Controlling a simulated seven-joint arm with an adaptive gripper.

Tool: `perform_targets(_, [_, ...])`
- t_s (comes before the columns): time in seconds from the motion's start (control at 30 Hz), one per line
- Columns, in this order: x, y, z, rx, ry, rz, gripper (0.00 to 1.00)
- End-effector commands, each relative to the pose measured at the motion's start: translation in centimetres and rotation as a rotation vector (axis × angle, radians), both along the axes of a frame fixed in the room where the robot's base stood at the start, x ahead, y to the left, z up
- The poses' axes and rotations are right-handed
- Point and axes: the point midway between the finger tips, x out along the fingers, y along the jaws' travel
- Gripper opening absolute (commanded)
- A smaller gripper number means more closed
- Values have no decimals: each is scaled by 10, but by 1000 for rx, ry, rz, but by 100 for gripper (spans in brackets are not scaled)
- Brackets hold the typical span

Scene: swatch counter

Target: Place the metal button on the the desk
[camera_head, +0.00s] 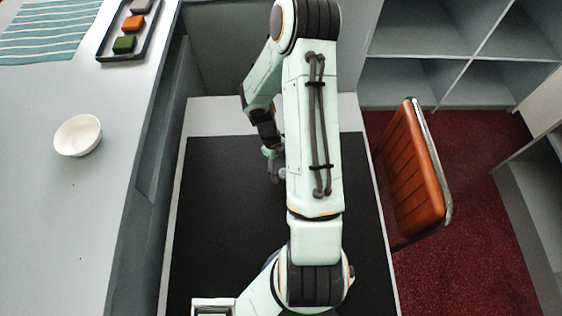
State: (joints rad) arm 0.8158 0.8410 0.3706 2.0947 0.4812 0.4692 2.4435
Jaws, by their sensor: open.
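My gripper (273,168) is low over the black-topped desk (225,230), partly hidden behind my own arm. It is open, but its fingertips are small and hard to make out. A small pale grey, shiny spot shows at its right side, against the arm's edge. I cannot tell whether this is the metal button or part of the gripper, nor whether it touches the desk. No other metal button can be made out with certainty.
A grey counter (70,215) at left holds a white bowl (78,135), a striped cloth (45,30) and a dark tray (155,38) with green, orange and grey blocks. An orange-brown chair (412,170) stands right of the desk. Grey shelves (455,70) stand behind.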

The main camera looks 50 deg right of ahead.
Motion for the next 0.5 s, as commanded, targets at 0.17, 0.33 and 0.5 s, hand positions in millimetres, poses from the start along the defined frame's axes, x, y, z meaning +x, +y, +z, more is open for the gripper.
perform_targets(0.17, [8,-1,23,-4,-5,1,55])
perform_targets(0.33, [20,-1,62,-5,-6,1,55])
perform_targets(0.5, [30,0,95,-4,-4,1,55])
